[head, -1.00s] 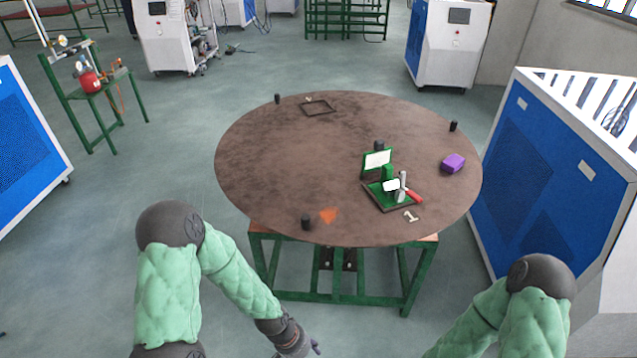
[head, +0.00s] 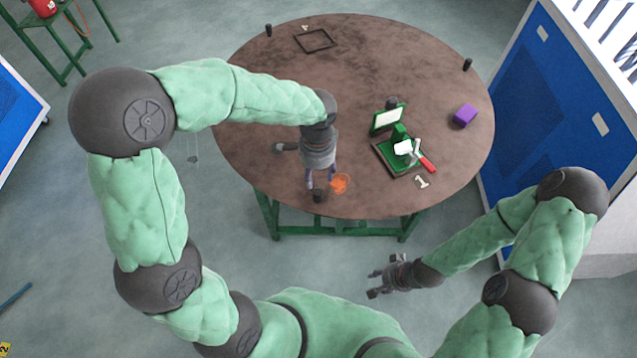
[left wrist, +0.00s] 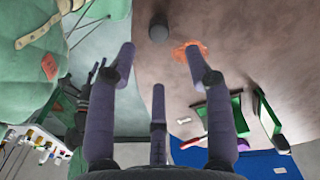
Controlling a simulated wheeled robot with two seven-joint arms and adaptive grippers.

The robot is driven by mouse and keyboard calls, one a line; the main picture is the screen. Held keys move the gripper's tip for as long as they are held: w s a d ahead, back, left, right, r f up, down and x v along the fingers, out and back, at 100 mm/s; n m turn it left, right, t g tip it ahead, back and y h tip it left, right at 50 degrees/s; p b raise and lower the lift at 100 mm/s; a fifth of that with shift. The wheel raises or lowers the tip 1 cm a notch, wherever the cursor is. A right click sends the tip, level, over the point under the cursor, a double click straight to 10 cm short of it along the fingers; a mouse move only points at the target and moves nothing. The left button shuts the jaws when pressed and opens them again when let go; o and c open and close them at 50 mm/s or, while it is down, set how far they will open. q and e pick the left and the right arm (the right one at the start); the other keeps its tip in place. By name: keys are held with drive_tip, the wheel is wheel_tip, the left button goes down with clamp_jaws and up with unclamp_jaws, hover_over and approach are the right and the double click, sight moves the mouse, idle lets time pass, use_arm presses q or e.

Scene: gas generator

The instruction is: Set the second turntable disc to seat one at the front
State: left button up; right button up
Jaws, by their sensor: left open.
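The turntable disc (head: 265,110) is a round brown top on a green stand. Dark pegs stand around its rim. An orange mark (head: 340,184) is at its front edge. My left gripper (head: 318,187) is open at the front edge, fingers pointing down around or just above the front peg (head: 317,196). In the left wrist view the peg (left wrist: 158,27) is ahead of the spread fingers (left wrist: 157,75); contact cannot be told. A tray with a green fixture (head: 400,140) sits at the right, beside a white "1" (head: 422,182). My right gripper (head: 375,281) looks open and empty, off the table.
An empty dark square frame (head: 316,50) lies at the back of the disc. A blue and white cabinet (head: 560,100) stands close at the right. The disc's middle is clear.

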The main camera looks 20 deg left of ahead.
sight(318, 192)
use_arm(q)
wheel_tip(318, 192, down, 10)
drive_tip(key=shift+r+b, duration=0.1)
drive_tip(key=shift+b, duration=0.6)
drive_tip(key=shift+c, duration=0.3)
clamp_jaws()
